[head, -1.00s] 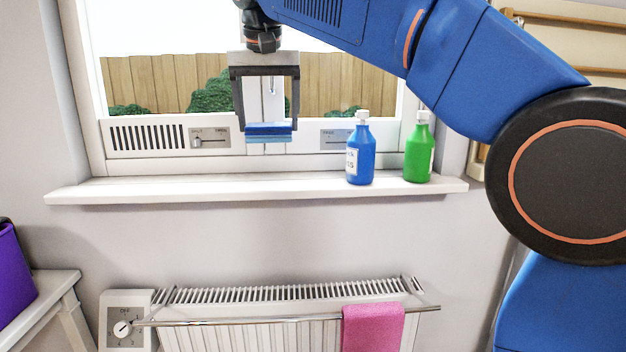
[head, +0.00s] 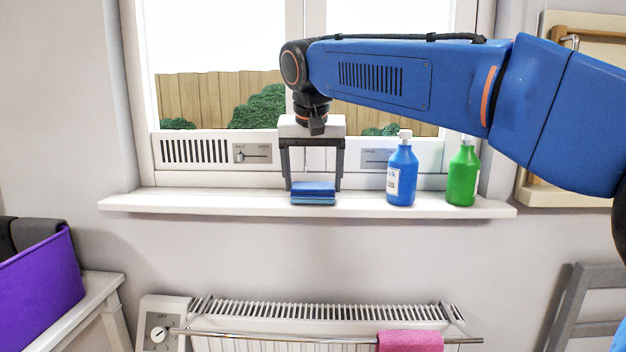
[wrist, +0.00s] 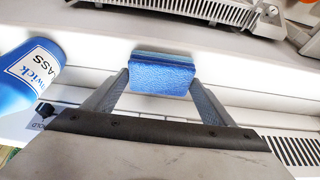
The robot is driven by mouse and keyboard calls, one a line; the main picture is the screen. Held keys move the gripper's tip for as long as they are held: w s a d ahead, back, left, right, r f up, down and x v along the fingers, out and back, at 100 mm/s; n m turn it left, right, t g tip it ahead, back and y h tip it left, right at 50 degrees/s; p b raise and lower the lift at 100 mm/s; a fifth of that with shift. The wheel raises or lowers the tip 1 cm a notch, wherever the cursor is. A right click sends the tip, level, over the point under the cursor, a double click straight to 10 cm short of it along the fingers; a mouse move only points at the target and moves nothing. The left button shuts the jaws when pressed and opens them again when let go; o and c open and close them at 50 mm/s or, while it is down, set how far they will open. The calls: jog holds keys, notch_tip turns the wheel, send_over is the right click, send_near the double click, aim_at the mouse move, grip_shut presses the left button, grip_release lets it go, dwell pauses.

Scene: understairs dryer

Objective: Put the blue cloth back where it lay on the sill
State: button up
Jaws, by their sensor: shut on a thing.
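The blue cloth (head: 313,192) is a small folded pad, darker on top and lighter below. My gripper (head: 314,184) points down over the white window sill (head: 240,203) and is shut on the cloth. In the head view the cloth is at the height of the sill, left of the blue bottle; I cannot tell for sure whether its underside touches the sill. In the wrist view the cloth (wrist: 162,75) sits between the two finger ends, with the sill (wrist: 240,65) behind it.
A blue bottle (head: 402,175) and a green bottle (head: 463,178) stand on the sill to the right. Window vents (head: 195,151) are behind. Below are a radiator (head: 320,312) and a pink cloth (head: 410,341) on its rail. The sill's left part is clear.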

jog(key=o, duration=1)
jog(key=v, duration=1.2)
jog(key=shift+r, duration=0.1)
jog(key=shift+d, duration=0.15)
